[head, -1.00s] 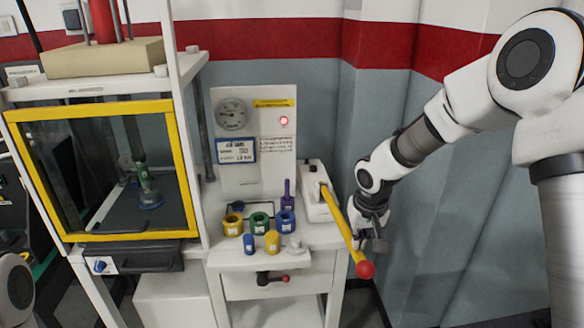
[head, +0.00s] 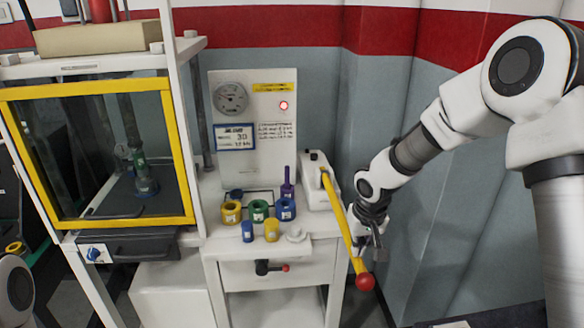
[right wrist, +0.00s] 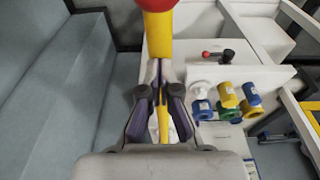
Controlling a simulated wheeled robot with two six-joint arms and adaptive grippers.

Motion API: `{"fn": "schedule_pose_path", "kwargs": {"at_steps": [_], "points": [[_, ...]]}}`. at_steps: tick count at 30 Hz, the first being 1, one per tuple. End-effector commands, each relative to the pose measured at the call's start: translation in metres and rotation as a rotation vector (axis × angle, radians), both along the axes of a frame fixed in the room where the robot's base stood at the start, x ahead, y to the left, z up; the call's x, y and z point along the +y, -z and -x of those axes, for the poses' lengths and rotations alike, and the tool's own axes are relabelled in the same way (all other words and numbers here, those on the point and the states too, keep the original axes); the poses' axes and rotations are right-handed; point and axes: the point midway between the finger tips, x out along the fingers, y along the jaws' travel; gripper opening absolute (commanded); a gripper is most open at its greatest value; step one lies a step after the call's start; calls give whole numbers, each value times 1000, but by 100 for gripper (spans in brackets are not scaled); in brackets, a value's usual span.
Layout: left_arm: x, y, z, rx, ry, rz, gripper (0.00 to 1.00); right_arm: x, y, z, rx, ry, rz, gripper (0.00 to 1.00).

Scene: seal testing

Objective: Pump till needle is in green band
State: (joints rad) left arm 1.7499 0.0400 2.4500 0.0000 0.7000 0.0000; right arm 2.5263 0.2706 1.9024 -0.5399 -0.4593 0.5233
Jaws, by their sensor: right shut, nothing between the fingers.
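The yellow pump lever (head: 343,217) slants down toward me from the white pump block (head: 315,195) and ends in a red ball (head: 365,282). My right gripper (head: 375,252) is shut and empty, right beside the lever near its ball end. In the right wrist view the lever (right wrist: 158,40) passes behind the closed fingertips (right wrist: 159,68); contact is unclear. The round gauge (head: 230,98) is on the upright white panel (head: 262,160); its needle and green band are too small to read. My left gripper is out of view.
A red lamp (head: 283,105) glows on the panel. Several coloured ring and cylinder parts, including a green ring (head: 258,210), stand on the bench. A black valve handle with red tip (head: 270,268) is below. A yellow-framed chamber (head: 95,155) stands left.

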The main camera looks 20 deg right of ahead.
Motion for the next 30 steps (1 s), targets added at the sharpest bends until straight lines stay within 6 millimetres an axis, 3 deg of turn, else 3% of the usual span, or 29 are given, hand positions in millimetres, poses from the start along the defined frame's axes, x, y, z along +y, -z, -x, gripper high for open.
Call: {"fn": "schedule_pose_path", "kwargs": {"at_steps": [1,18,30], "points": [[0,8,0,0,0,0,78,0,9,0,1,0,0,0],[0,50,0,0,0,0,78,0,61,2,2,0,0,0],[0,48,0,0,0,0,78,1,59,2,2,0,0,0]]}}
